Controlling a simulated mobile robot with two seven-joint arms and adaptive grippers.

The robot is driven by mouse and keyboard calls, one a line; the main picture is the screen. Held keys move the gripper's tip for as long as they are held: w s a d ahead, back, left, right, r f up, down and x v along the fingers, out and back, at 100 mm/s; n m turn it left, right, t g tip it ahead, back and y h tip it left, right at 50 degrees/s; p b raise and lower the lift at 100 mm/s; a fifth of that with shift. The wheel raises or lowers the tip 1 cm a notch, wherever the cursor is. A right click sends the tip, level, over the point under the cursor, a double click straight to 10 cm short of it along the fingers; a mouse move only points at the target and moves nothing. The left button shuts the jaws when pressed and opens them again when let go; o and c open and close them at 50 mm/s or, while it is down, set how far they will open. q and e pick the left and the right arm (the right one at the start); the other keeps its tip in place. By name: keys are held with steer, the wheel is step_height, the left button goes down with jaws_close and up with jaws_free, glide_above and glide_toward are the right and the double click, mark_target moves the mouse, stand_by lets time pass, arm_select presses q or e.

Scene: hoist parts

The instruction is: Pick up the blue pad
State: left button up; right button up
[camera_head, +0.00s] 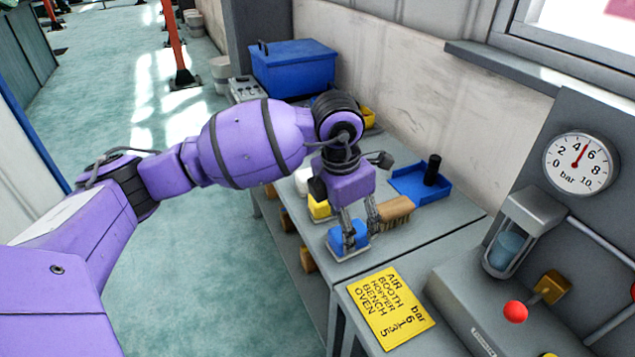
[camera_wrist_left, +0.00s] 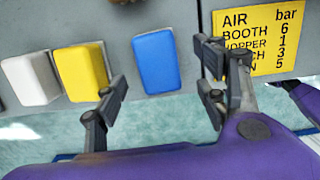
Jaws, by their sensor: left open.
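The blue pad (camera_head: 336,241) lies on a pale plate near the front edge of the grey bench. It also shows in the left wrist view (camera_wrist_left: 157,62), lying between the two fingers in the picture. My left gripper (camera_head: 360,236) points down over the pad with its fingers apart. In the left wrist view the open fingers (camera_wrist_left: 160,78) stand on either side of the blue pad, and nothing is held. Whether the fingertips touch the pad or its plate cannot be told. My right gripper is not in view.
A yellow pad (camera_wrist_left: 80,72) and a white pad (camera_wrist_left: 31,78) lie in a row beside the blue one. A wooden brush (camera_head: 396,211) lies close to the gripper. A blue tray (camera_head: 408,184) holds a black cylinder (camera_head: 432,170). A yellow sign (camera_head: 390,308) lies nearer, beside a gauge panel.

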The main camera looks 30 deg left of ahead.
arm_select(q)
steer(key=f, duration=0.2)
steer(key=w+f, duration=0.1)
steer(key=f, duration=0.1)
steer(key=shift+d, duration=0.15)
steer(key=shift+w+f, duration=0.1)
steer(key=shift+f, duration=0.25)
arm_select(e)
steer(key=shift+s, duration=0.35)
arm_select(q)
steer(key=c, duration=1.3)
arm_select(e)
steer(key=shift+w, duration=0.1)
